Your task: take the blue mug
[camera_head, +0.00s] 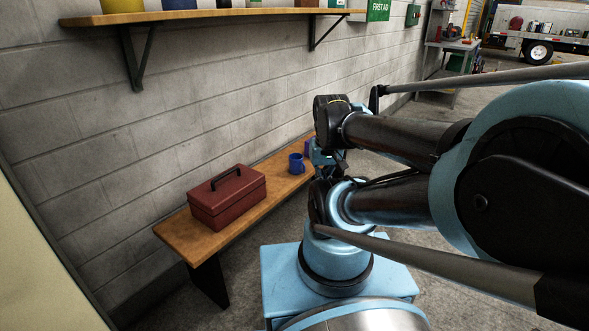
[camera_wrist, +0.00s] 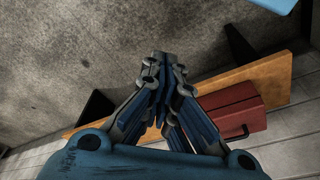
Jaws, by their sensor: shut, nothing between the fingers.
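The blue mug (camera_head: 296,163) stands upright on the wooden bench (camera_head: 172,233) in the head view, to the right of a red toolbox. My gripper (camera_wrist: 163,60) is shut and empty in the wrist view, its fingertips together. In the head view my wrist is just right of the mug, largely covered by my own arm, and the gap between fingers and mug cannot be judged. A small dark blue-purple shape (camera_head: 307,148) shows right behind the mug, partly hidden; I cannot tell what it is. The mug is not visible in the wrist view.
The red toolbox (camera_head: 228,197) sits on the bench's near end and also shows in the wrist view (camera_wrist: 233,108). A block wall (camera_head: 150,130) runs behind the bench. A shelf (camera_head: 215,14) hangs above.

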